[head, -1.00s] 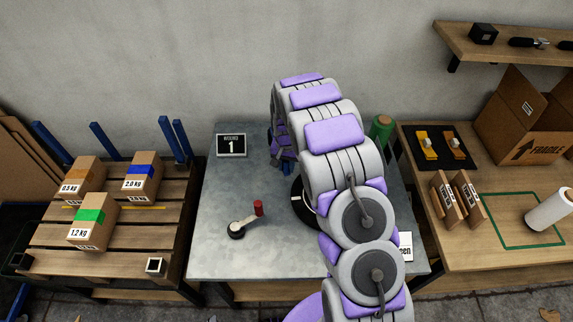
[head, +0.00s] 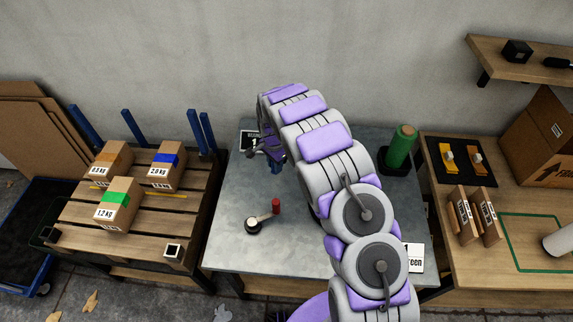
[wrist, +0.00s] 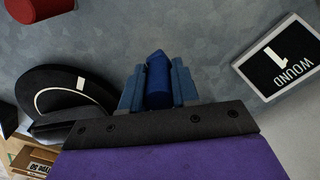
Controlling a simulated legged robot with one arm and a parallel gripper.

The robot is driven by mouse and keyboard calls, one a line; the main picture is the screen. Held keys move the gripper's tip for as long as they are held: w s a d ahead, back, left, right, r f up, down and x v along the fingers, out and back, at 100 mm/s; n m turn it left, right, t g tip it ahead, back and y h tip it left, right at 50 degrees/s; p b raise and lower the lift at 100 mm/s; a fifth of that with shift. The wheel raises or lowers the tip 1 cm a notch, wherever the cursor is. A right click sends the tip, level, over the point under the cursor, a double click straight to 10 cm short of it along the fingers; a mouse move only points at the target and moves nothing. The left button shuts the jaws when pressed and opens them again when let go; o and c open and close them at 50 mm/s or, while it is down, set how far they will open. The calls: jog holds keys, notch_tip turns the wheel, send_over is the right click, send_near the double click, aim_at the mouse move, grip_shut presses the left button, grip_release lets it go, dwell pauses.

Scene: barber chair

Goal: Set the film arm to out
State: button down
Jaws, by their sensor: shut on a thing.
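My gripper (head: 274,165) is over the back left of the grey metal table, beside the small black sign. In the wrist view its blue-grey fingers (wrist: 158,88) are shut on an upright darker blue peg (wrist: 157,78), seen from above. What the peg joins to below is hidden by my gripper, so I cannot tell if it is the film arm's handle. A lever with a pale bar (head: 264,217) and a red knob (head: 276,206) stands nearer the table's front, apart from my gripper. A black turntable (wrist: 70,95) with a white mark shows left of the gripper in the wrist view.
The sign (wrist: 283,58) reads "WOUND 1". A green roll (head: 400,147) stands on a black base at the table's right. A pallet (head: 78,222) with boxes is left; a wooden workbench (head: 455,245) is right. My arm hides much of the table's middle.

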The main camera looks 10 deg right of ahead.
jog(key=shift+w+a, duration=0.35)
jog(key=shift+a, duration=0.2)
jog(key=shift+w+a, duration=0.3)
jog(key=shift+a, duration=0.25)
jog(key=shift+r, duration=0.15)
jog(key=c, duration=1.2)
grip_release()
jog(key=shift+w, duration=0.1)
jog(key=shift+c, duration=0.2)
jog(key=o, duration=0.4)
jog(key=shift+a, duration=0.2)
jog(key=shift+d, duration=0.1)
